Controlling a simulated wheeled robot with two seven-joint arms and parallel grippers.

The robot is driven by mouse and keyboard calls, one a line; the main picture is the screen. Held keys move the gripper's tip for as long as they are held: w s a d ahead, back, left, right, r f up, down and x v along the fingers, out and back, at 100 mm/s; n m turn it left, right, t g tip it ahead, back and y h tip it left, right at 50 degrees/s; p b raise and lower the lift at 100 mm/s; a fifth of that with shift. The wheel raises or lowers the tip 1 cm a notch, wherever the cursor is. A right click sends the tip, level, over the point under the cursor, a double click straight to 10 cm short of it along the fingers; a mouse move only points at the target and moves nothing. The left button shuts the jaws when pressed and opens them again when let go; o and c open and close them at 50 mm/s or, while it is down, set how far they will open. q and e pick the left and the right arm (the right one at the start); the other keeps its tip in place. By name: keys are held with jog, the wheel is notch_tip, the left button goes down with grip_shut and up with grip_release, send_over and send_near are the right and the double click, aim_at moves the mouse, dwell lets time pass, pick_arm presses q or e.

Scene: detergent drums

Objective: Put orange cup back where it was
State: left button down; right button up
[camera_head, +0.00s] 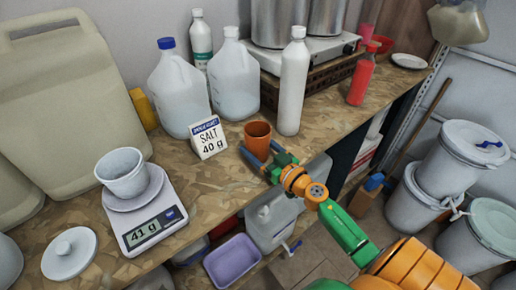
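My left gripper is not in view.
A scale (146,212) reading 41 g bears a white cup (122,175). The "SALT 40 g" card (208,138) and white bottle (292,85) stand near the orange cup. Jugs (177,90) stand behind. A purple tub (232,262) is below the edge. Counter right of the white bottle is partly clear.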

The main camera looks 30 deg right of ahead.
jog(key=o, duration=1.3)
jog(key=shift+r, duration=0.2)
jog(key=s+b, duration=0.1)
jog(key=s, duration=1.1)
jog(key=shift+d+b, duration=0.35)
jog(key=shift+d, duration=0.05)
